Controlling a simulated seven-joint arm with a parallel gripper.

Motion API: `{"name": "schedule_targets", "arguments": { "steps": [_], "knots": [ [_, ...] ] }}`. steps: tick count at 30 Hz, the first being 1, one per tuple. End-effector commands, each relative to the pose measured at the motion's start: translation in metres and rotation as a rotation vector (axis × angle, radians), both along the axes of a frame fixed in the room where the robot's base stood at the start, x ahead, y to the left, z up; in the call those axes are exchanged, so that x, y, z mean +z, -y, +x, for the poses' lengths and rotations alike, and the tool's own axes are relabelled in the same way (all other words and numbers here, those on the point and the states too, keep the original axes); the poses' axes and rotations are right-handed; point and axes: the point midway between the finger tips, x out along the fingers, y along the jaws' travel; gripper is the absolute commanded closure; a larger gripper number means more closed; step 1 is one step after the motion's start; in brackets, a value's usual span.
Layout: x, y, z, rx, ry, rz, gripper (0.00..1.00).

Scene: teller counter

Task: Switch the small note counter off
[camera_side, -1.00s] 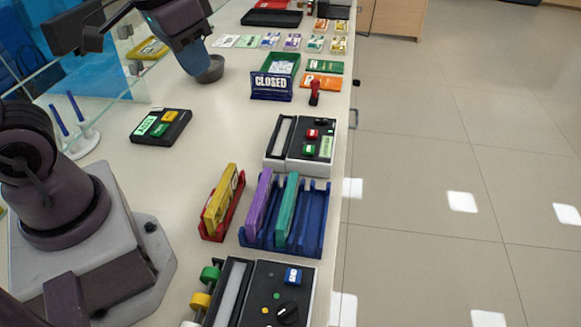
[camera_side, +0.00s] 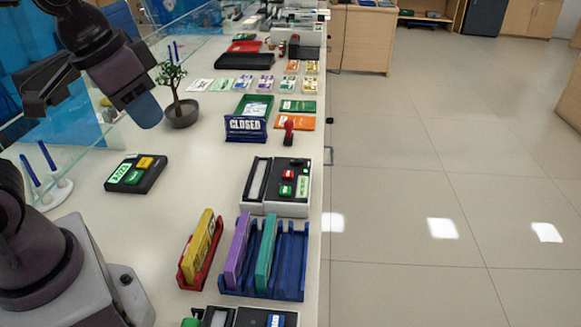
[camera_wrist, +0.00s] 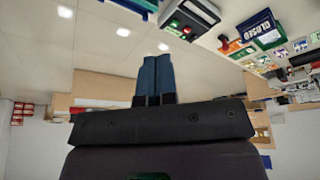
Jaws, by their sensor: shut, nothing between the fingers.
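A compact black-and-white machine (camera_side: 262,208), which looks like the small note counter, stands near the counter's right edge. Its black top has a red button (camera_side: 287,175), a green button (camera_side: 285,190) and a lit green display (camera_side: 303,186). It also shows at the top of the wrist view (camera_wrist: 207,12). My gripper (camera_side: 142,112), with blue fingertips, is shut and empty, raised over the left part of the counter, well apart from the machine. In the wrist view the fingertips (camera_wrist: 153,75) are together.
A larger machine with a blue button (camera_side: 276,320) is cut off at the bottom. A blue rack (camera_side: 291,265) and a red holder (camera_side: 188,270) hold upright packs. A CLOSED sign (camera_side: 246,128), red-handled stamp (camera_side: 289,130), keypad (camera_side: 136,173) and potted plant (camera_side: 182,115) stand around. The middle counter is clear.

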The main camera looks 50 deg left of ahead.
Motion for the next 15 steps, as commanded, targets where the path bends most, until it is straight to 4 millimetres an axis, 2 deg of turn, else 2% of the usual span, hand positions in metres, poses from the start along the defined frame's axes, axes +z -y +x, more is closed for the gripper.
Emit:
{"name": "schedule_targets", "arguments": {
  "steps": [8,15],
  "knots": [
    [-0.02,-0.01,0.067,0.075,-0.147,-0.026,1.0],
    [-0.05,-0.025,0.136,0.209,-0.214,-0.032,1.0]
  ]
}}
